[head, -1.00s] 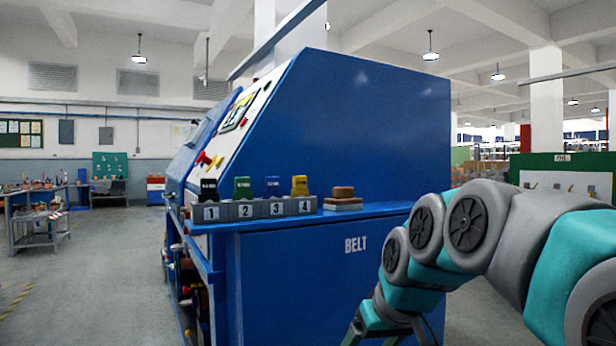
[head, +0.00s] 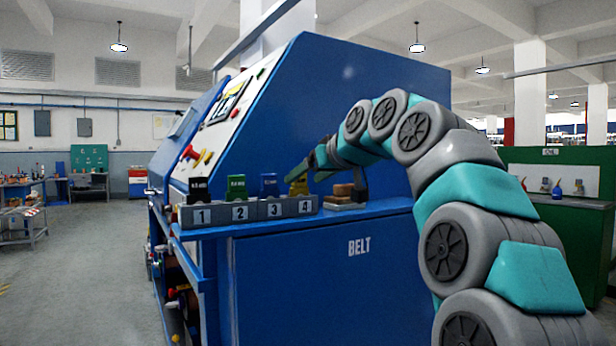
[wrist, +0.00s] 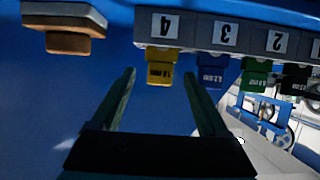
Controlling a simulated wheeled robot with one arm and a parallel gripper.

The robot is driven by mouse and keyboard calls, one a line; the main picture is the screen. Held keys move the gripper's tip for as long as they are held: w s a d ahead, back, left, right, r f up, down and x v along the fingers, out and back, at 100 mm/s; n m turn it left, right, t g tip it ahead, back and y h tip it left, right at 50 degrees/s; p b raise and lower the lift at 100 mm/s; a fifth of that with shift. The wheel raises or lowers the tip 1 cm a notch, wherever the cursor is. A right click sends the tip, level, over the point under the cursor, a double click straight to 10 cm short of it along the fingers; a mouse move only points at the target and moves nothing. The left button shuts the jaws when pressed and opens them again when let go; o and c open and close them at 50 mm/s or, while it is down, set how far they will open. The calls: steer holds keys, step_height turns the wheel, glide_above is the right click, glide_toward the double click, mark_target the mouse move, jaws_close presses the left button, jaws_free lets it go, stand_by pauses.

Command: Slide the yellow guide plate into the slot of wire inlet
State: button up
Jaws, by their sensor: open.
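The yellow guide plate (head: 299,186) stands in the numbered grey rack (head: 250,211) at position 4, on the ledge of the blue machine. In the wrist view, which shows the rack inverted, the yellow plate (wrist: 161,65) lies ahead of and between the two fingers of my gripper (wrist: 158,85). The fingers are spread apart and hold nothing; the plate appears just beyond their tips. In the head view my gripper (head: 316,166) is at the rack's right end, partly overlapping the yellow plate. I cannot make out the wire inlet slot.
Black (head: 197,190), green (head: 237,188) and blue (head: 269,185) plates stand at positions 1, 2 and 3. A brown block on a pale base (head: 344,196) sits right of the rack. The machine's sloped panel (head: 218,118) rises behind.

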mark_target(293, 187)
steer(key=x, duration=0.7)
steer(key=shift+p, duration=0.4)
jaws_close()
steer(key=shift+r+p, duration=1.35)
steer(key=shift+r, duration=0.2)
steer(key=shift+r, duration=0.5)
stand_by(0.4)
steer(key=shift+r, duration=0.4)
